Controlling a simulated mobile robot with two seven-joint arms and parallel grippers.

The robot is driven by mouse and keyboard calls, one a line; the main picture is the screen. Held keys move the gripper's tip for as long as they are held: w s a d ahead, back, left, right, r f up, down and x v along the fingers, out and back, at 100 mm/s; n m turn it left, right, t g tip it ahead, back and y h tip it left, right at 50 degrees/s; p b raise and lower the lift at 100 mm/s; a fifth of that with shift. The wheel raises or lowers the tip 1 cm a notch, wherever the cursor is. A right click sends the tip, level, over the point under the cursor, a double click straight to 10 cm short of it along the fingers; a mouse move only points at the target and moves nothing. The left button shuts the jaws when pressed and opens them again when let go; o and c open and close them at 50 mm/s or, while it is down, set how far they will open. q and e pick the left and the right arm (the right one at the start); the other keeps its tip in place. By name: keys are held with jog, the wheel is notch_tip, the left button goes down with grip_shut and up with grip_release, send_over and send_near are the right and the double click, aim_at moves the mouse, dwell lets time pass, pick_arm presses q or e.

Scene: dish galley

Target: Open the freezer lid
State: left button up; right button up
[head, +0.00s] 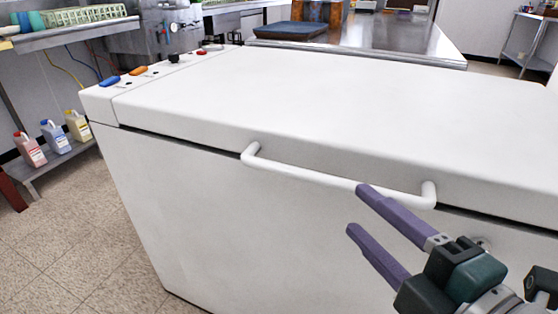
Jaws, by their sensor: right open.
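The white chest freezer (220,220) fills the middle of the head view. Its lid (320,95) lies down on the body, with a thin dark seam along the front. A white bar handle (310,177) runs along the lid's front edge. My right gripper (358,210) is open, with two purple fingers pointing up and left toward the handle's right part. The upper finger overlaps the handle in the picture; I cannot tell whether it touches. Nothing shows between the fingers. My left gripper is not in view.
A control strip with coloured switches (138,71) is on the freezer's left end. Several jugs (54,137) stand on a low shelf at left. A steel counter (390,38) with a blue tray (291,30) is behind the freezer. Tiled floor (70,240) at left front is clear.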

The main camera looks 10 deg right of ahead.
aim_at(327, 184)
jog(key=b+x, duration=0.2)
jog(key=x, duration=0.8)
jog(key=shift+a, duration=0.1)
jog(key=shift+s, duration=0.1)
jog(key=c, duration=0.7)
grip_shut()
jog(key=shift+r, duration=0.1)
